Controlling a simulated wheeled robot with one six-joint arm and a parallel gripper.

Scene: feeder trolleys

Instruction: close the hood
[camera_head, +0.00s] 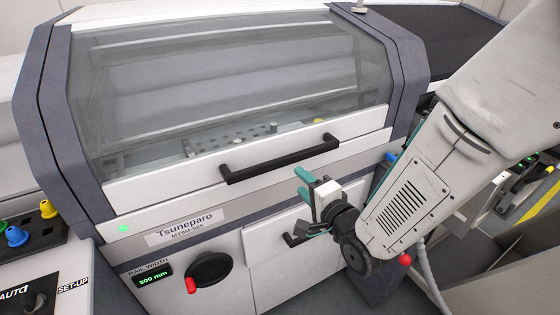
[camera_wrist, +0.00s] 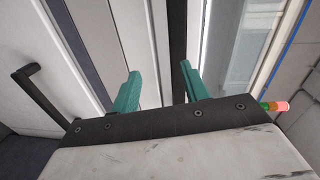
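The hood (camera_head: 230,75) is a clear, grey-tinted curved window in a dark frame, with a white lower rail (camera_head: 160,178) across the machine's front. It is down, its rail lying along the white front panel with no clear gap visible. A black bar handle (camera_head: 280,160) is fixed to the rail. My gripper (camera_head: 304,182), with teal fingers, is just below and in front of the handle's right end, apart from it.
The front panel below carries a green light (camera_head: 123,228), a black crank with a red knob (camera_head: 210,270) and a lower black handle (camera_head: 290,240) partly behind my gripper. Coloured buttons (camera_head: 17,236) are at left. A yellow-marked trolley area (camera_head: 540,200) lies at right.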

